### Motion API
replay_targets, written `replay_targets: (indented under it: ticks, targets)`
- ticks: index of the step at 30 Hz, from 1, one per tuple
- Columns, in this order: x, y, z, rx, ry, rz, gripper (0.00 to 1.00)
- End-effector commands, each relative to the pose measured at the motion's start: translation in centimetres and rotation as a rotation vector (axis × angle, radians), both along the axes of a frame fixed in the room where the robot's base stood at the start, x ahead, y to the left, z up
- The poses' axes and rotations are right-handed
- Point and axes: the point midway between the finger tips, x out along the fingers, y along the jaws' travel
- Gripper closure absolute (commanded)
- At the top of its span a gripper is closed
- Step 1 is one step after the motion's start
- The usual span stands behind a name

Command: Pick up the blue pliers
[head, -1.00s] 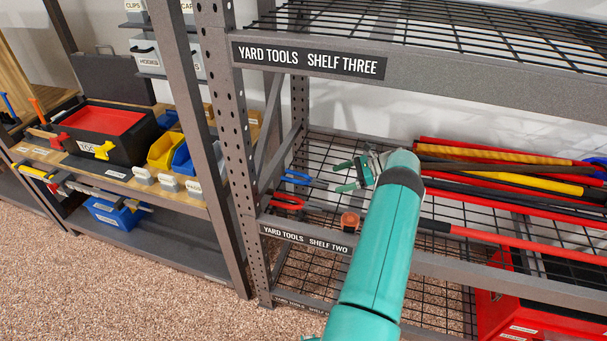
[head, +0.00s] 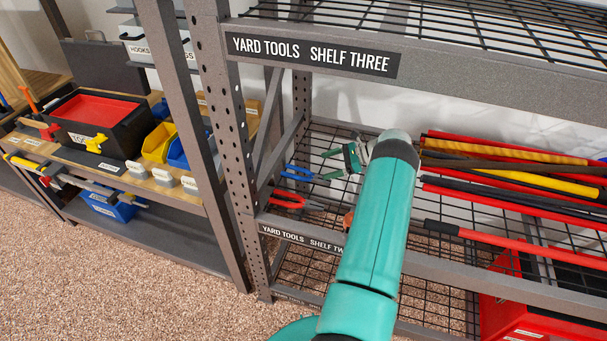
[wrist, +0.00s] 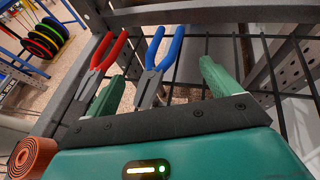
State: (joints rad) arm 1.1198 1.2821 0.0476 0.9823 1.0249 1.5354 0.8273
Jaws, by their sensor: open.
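The blue pliers (head: 298,172) lie on the wire shelf labelled shelf two, near its left end. In the wrist view the blue pliers (wrist: 158,62) show between the fingers of my gripper (wrist: 160,85), with handles pointing away and jaws toward the palm. My gripper (head: 328,165) is open just right of the blue pliers in the head view. No contact with them can be made out. The jaw tips are near the palm edge in the wrist view.
Red pliers (head: 289,199) lie beside the blue ones; in the wrist view (wrist: 103,62) they are close to the left finger. An orange coil (wrist: 33,157) is at lower left. A steel upright (head: 225,130) and front beam (head: 290,238) bound the shelf. Long-handled tools (head: 500,175) lie right.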

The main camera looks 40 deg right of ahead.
Motion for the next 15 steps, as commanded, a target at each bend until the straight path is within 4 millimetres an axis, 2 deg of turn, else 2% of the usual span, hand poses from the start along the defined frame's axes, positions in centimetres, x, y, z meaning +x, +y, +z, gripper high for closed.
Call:
replay_targets:
  ticks: [3,11,15]
  targets:
    - [1.3,1.5,-0.8,0.001,0.001,0.001,0.11]
    - [2.7,2.7,-1.7,0.0,0.0,0.001,0.11]
    - [4.0,3.8,-2.6,0.002,0.002,0.003,0.11]
